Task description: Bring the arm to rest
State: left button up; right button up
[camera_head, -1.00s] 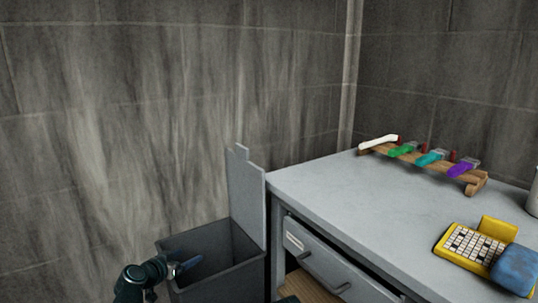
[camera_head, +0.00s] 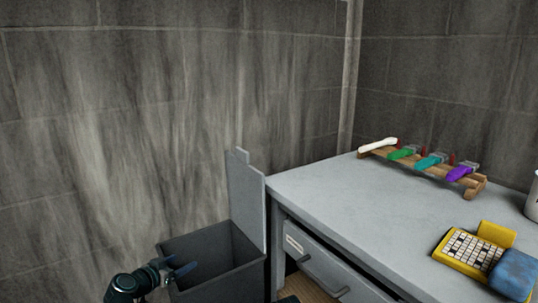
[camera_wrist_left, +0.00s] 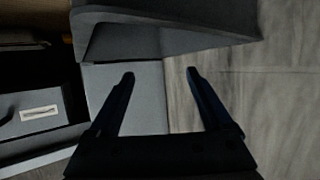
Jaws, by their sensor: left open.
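My left gripper (camera_head: 179,267) is at the lower left of the head view, in front of the near left part of the open dark grey bin (camera_head: 238,274). Its two dark fingers are apart with nothing between them. In the left wrist view the open gripper (camera_wrist_left: 158,75) also shows empty, with a grey panel and grey, streaked flooring or wall behind it. My right gripper is not in view.
The bin's raised lid (camera_head: 246,200) stands beside the grey desk (camera_head: 350,205), which has a drawer (camera_head: 318,262). On the desk are a wooden rack (camera_head: 472,185) with several coloured tools, a yellow mosaic panel (camera_head: 470,250), a blue cloth-like item (camera_head: 514,273) and a white cup (camera_head: 534,200).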

pick_arm(q)
jog(key=b+x, duration=0.2)
jog(key=x, duration=0.5)
notch_tip(320, 180, up, 7)
jog(key=p, duration=0.7)
jog(key=s+a+r+p, duration=0.1)
jog(key=s+r+p, duration=0.2)
jog(key=r+p, duration=0.5)
jog(key=s+a+r+n+y+p, duration=0.1)
jog(key=s+a+r+p, duration=0.1)
jog(key=s+r+p, duration=0.2)
jog(key=s+a+r+n+y+p, duration=0.1)
jog(key=s+r+p, duration=0.2)
jog(key=r+p, duration=0.8)
jog(key=shift+s+a+r+t+p, duration=0.3)
jog(key=shift+a, duration=0.1)
jog(key=shift+y, duration=0.3)
